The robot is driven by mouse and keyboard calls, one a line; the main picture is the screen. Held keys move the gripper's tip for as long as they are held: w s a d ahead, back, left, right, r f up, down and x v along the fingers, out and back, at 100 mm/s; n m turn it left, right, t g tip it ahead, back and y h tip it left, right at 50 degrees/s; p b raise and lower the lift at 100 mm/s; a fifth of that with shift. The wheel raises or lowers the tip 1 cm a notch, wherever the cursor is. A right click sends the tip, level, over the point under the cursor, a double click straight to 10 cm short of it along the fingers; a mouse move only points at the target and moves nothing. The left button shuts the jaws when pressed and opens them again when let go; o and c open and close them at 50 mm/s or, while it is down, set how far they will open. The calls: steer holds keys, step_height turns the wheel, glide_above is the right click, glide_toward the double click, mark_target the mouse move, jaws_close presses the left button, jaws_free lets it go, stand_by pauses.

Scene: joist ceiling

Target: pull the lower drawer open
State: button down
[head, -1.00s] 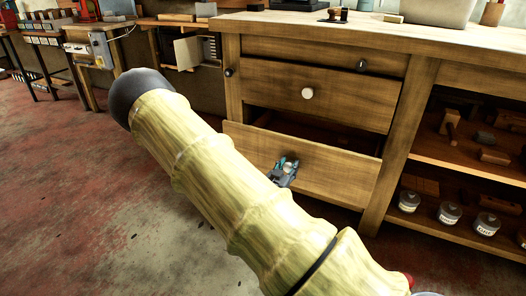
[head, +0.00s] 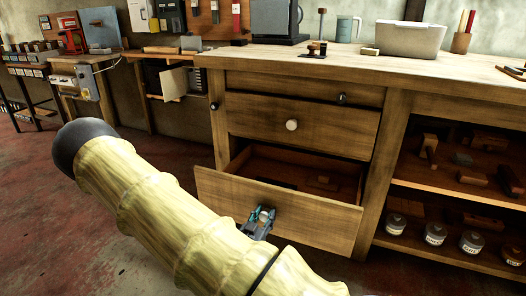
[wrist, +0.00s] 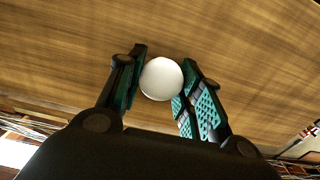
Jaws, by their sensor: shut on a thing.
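The lower drawer (head: 318,225) of the wooden workbench stands well out from the cabinet, and its inside shows with small wooden pieces in it. My gripper (head: 259,222) is at the drawer's front face, near its middle. In the wrist view, the round white knob (wrist: 161,79) sits between the two fingers of my gripper (wrist: 160,88), which are shut on it. The wood grain of the drawer front (wrist: 240,40) fills the view behind the knob. In the head view my gripper hides the knob.
The upper drawer (head: 330,131) with a white knob (head: 292,125) is shut above. Open shelves (head: 455,190) with jars and wooden blocks are on the right. The worktop (head: 350,68) holds a white bin (head: 409,40). Red-grey floor (head: 40,190) is clear at left.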

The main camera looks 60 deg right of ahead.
steer(key=shift+s, duration=0.2)
steer(key=c, duration=1)
jaws_free()
steer(key=shift+o, duration=0.2)
steer(key=shift+w, duration=0.1)
steer(key=shift+a, duration=0.1)
steer(key=v, duration=1.1)
steer(key=shift+a, duration=0.35)
steer(key=shift+f, duration=0.1)
